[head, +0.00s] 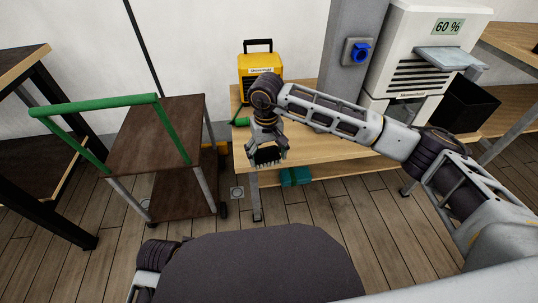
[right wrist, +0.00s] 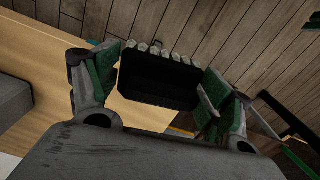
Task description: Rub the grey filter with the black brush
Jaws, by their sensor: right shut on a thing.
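My right gripper (head: 266,156) hangs over the left front edge of the wooden bench, fingers pointing down. It is shut on the black brush (right wrist: 158,82), a dark block with a row of pale tufts along its far edge, held between the green finger pads in the right wrist view. The brush shows small and dark in the head view. A flat light grey panel (head: 450,58), which looks like the grey filter, juts from the front of the white machine at upper right. The gripper is well left of it and apart from it. My left gripper is out of view.
A yellow unit (head: 261,66) is at the back of the wooden bench (head: 325,152). A grey post (head: 349,20) with a blue socket rises between them. A brown cart (head: 155,135) with green handles stands left.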

